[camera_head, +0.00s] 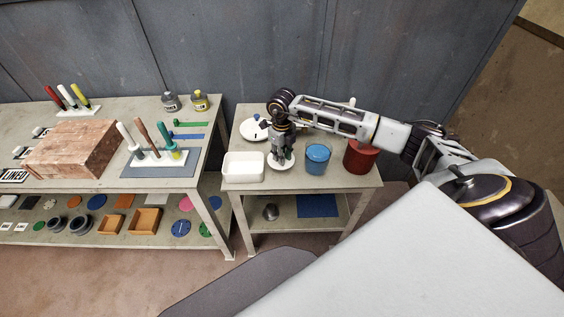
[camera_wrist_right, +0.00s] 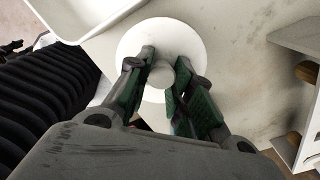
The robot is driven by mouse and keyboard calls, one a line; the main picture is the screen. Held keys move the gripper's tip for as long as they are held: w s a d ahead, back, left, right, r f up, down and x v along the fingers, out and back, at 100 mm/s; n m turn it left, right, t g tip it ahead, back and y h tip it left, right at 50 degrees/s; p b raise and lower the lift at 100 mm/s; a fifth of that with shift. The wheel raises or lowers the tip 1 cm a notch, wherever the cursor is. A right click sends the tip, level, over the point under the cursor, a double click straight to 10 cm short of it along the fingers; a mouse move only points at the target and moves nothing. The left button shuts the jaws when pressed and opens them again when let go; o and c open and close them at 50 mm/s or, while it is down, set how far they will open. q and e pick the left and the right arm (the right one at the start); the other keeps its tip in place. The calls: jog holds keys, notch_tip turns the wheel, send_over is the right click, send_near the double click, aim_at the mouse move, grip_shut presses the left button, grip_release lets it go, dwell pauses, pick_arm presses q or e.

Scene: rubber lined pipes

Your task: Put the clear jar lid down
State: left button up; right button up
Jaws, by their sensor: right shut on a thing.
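The jar lid (camera_head: 281,165) is a pale, round disc with a knob, low over the small table (camera_head: 335,181). In the right wrist view the lid (camera_wrist_right: 185,37) looks white, and its knob (camera_wrist_right: 161,75) sits between my fingers. My right gripper (camera_head: 282,156) points down and is shut on the knob; it also shows in the right wrist view (camera_wrist_right: 165,78). I cannot tell whether the lid touches the tabletop. My left gripper is not in view.
A white tray (camera_head: 243,168) stands just left of the lid, a blue jar (camera_head: 318,158) just right, and a red container (camera_head: 359,157) farther right. A white plate-like piece (camera_head: 252,129) lies behind. The table's front strip is clear.

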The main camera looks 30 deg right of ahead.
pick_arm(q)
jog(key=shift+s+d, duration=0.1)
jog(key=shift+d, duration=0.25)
pick_arm(e)
jog(key=shift+f, duration=0.25)
jog(key=shift+f, duration=1.75)
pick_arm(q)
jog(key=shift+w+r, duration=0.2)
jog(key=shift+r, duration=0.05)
pick_arm(e)
jog(key=shift+f, duration=0.1)
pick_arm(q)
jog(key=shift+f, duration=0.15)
pick_arm(e)
jog(key=shift+f, duration=0.15)
jog(key=o, duration=0.9)
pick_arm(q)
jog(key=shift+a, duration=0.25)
